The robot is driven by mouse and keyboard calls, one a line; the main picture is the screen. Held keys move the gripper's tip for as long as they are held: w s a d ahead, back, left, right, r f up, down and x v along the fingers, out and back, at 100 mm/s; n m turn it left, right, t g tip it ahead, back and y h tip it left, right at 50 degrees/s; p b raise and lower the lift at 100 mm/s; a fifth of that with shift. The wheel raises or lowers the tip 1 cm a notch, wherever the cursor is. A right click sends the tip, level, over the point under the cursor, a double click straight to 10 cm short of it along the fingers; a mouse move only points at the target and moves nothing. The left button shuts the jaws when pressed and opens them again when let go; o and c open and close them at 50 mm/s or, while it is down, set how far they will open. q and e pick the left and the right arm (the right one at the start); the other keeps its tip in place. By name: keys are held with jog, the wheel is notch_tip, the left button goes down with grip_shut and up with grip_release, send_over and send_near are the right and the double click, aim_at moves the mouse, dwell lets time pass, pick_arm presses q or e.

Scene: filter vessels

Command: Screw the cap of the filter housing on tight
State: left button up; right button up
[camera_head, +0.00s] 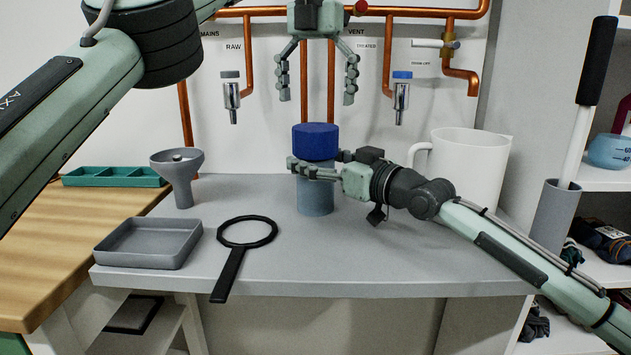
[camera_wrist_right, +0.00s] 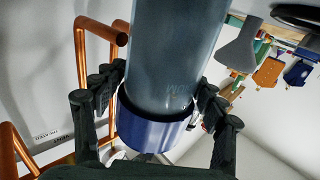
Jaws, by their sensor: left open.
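The blue cap (camera_head: 315,140) sits on top of the upright blue-grey filter housing (camera_head: 316,203) on the grey bench. My right gripper (camera_head: 312,168) reaches in from the right just below the cap. Its fingers lie on both sides of the housing and appear closed on it. In the right wrist view the picture is turned over: the housing (camera_wrist_right: 175,50) is above the cap (camera_wrist_right: 150,133), between the fingers. My left gripper (camera_head: 316,97) hangs open and empty above the cap, fingers pointing down. The seam between cap and housing is mostly hidden in the head view.
A ring-shaped wrench (camera_head: 232,262), a grey tray (camera_head: 148,243) and a grey funnel (camera_head: 178,175) are left of the housing. A white jug (camera_head: 470,170) stands to the right. Copper pipes and taps (camera_head: 401,95) run along the wall behind.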

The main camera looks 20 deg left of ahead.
jog(key=shift+o, duration=0.9)
jog(key=shift+d, duration=0.1)
jog(key=v, duration=1.2)
jog(key=shift+r, duration=0.1)
